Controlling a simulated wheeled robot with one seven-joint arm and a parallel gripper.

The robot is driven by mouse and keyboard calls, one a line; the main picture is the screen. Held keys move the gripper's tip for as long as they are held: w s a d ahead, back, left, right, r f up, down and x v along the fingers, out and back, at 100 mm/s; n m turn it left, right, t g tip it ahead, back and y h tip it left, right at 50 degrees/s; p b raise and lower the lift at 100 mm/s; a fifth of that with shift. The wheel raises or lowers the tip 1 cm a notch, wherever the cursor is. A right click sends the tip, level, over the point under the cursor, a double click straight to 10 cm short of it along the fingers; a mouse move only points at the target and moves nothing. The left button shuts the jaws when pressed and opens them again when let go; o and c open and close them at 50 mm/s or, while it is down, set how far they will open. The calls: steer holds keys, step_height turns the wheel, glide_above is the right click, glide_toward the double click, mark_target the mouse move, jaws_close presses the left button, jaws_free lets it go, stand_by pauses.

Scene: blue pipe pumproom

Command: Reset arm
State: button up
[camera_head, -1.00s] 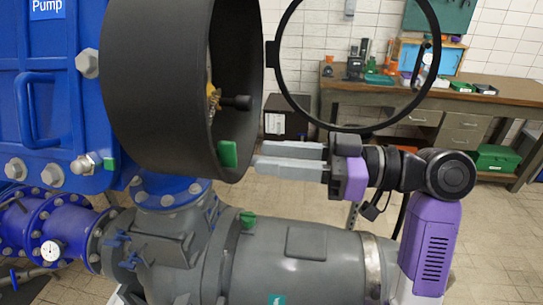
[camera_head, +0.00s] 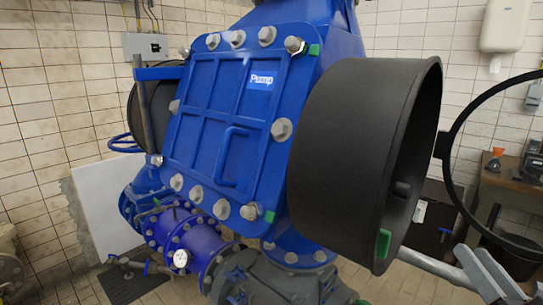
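The grey fingers of my gripper (camera_head: 481,252) show at the lower right edge, just right of the round black cover. The wrist and most of my arm are out of the picture. The fingers lie close side by side, and I cannot tell whether they are open or shut. Nothing is visibly held between them.
A thin black ring (camera_head: 452,180) curves behind my fingers. A blue flanged pipe with a gauge (camera_head: 180,258) lies below the housing. A wooden workbench (camera_head: 512,190) stands at the right. Tiled floor shows at the lower left and behind the cover.

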steer(key=s+a+f+m+g+h, duration=0.1)
steer(key=s+a+f+h, duration=0.25)
steer(key=s+f, duration=0.7)
steer(key=s+a+f+n+g+y, duration=0.2)
steer(key=s+a+f, duration=0.3)
steer(key=s, duration=0.5)
steer(key=s+a+f+n+g+y, duration=0.2)
steer(key=s+a+f, duration=0.3)
steer(key=s, duration=0.5)
steer(key=shift+s+a+f+n, duration=0.3)
steer(key=shift+a+n, duration=0.3)
steer(key=shift+a, duration=0.55)
